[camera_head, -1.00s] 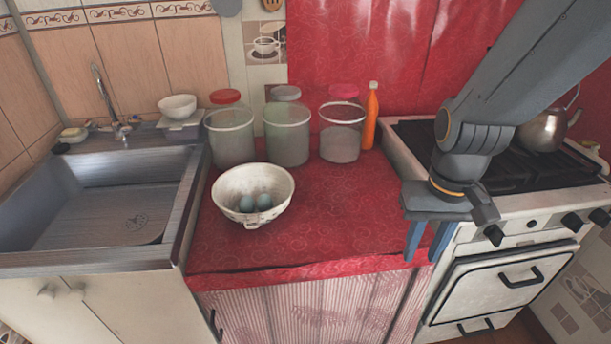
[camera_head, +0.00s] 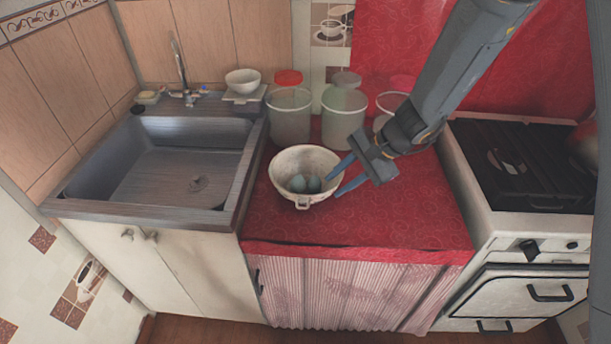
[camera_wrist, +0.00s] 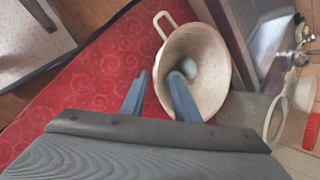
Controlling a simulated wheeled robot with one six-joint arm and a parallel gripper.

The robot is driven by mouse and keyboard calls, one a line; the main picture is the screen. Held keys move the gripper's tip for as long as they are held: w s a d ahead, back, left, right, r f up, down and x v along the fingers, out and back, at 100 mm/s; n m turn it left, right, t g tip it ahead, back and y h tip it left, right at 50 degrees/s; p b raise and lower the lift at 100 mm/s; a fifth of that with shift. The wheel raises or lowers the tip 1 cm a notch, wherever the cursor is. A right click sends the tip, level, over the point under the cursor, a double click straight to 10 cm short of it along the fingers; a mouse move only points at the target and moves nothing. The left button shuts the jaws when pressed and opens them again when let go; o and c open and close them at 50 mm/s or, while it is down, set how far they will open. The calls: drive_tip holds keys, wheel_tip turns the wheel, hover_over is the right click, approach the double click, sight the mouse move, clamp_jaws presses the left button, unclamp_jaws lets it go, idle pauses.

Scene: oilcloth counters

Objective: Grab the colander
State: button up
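The colander (camera_head: 290,165) is a white bowl with a small handle at its front. Whether either finger touches the rim, I cannot tell.
Lidded jars (camera_head: 289,115) stand behind the colander. A metal sink (camera_head: 160,175) is to the left, with a small white bowl (camera_head: 242,80) behind it. A stove (camera_head: 520,165) is to the right. The red counter (camera_head: 380,225) is clear in front and to the right.

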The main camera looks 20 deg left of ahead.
drive_tip(key=shift+d+p+x, duration=0.2)
drive_tip(key=shift+p+x, duration=1)
drive_tip(key=shift+x, duration=2.55)
drive_tip(key=shift+s+f, duration=0.1)
drive_tip(key=shift+f, duration=0.05)
clamp_jaws()
